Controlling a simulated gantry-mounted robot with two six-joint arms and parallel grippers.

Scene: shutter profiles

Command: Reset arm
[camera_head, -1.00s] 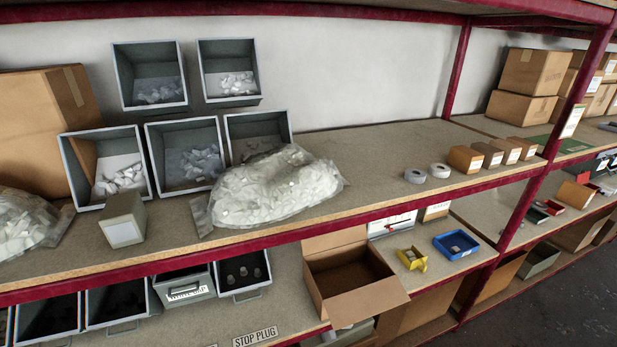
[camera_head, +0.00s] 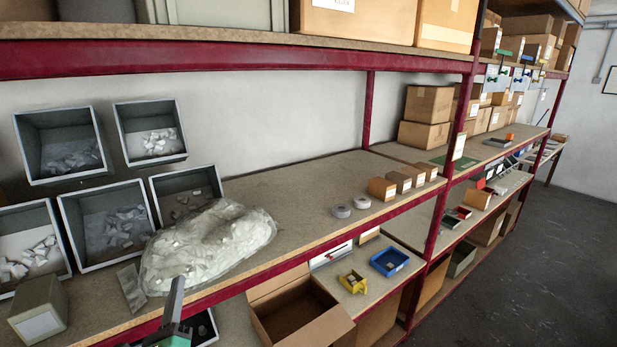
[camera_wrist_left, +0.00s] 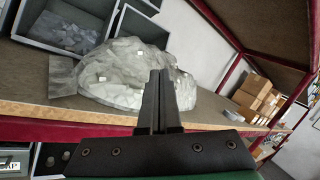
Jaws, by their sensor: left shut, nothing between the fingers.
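My left gripper (camera_head: 174,300) shows at the bottom left of the head view, in front of the shelf edge. In the left wrist view its two dark fingers (camera_wrist_left: 160,75) are together, with nothing between them. A clear plastic bag of white parts (camera_head: 205,243) lies on the middle shelf just behind the gripper. The bag (camera_wrist_left: 120,72) also shows behind the fingers in the left wrist view; I cannot tell the exact gap. My right gripper is in neither view.
Grey bins (camera_head: 105,222) with white parts stand at the left. A red upright (camera_head: 437,215) divides the rack. Floor at right is clear.

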